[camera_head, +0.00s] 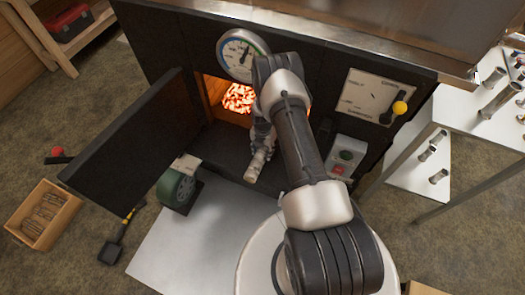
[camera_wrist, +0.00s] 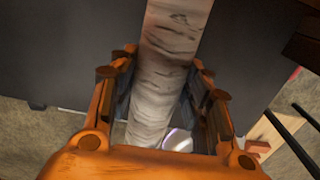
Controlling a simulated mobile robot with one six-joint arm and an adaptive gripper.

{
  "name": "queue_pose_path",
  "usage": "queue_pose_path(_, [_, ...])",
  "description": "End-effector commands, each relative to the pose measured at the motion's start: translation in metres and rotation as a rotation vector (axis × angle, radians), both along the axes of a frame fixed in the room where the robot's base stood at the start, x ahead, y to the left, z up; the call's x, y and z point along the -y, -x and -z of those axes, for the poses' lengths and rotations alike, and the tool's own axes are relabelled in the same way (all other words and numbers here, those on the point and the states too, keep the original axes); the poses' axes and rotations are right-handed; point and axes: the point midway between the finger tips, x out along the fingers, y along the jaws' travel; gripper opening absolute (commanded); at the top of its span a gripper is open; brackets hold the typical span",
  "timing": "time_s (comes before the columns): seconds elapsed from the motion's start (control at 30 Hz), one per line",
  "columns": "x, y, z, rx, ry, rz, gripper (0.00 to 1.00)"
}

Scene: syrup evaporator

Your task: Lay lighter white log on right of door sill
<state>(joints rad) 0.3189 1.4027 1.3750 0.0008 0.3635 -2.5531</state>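The white log (camera_head: 255,166) is pale with dark bark marks. In the wrist view the log (camera_wrist: 168,45) runs lengthwise between the two fingers of my gripper (camera_wrist: 162,78), which look closed on its sides. In the head view my gripper (camera_head: 262,143) is in front of the right part of the firebox opening, mostly hidden by my arm. The dark door sill (camera_head: 217,146) lies below the opening. The log's near end hangs over the dark ledge; I cannot tell whether it touches. The firebox door (camera_head: 135,135) stands open to the left, with glowing embers (camera_head: 238,97) inside.
A round gauge (camera_head: 241,52) is above the opening. A lever panel (camera_head: 378,97) and a button box (camera_head: 344,157) are to the right. A green wheeled object (camera_head: 177,187) stands by the door. A wooden crate (camera_head: 43,215) and a shovel (camera_head: 115,240) are on the floor at left.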

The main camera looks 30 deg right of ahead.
Motion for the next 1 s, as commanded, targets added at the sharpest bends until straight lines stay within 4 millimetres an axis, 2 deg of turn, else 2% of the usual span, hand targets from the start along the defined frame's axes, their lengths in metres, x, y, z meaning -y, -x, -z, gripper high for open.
queue_pose_path(0.03, [0.0,0.0,0.0,0.001,0.0,0.0,0.49])
queue_pose_path(0.3, [0.0,0.0,0.0,0.0,0.0,0.0,0.67])
queue_pose_path(0.67, [0.0,0.0,-0.003,0.0,0.0,0.0,0.67])
queue_pose_path(0.77, [0.0,-0.001,-0.014,0.001,0.0,0.0,0.67])
queue_pose_path(1.0, [0.0,-0.001,-0.055,0.002,0.001,0.0,0.67])
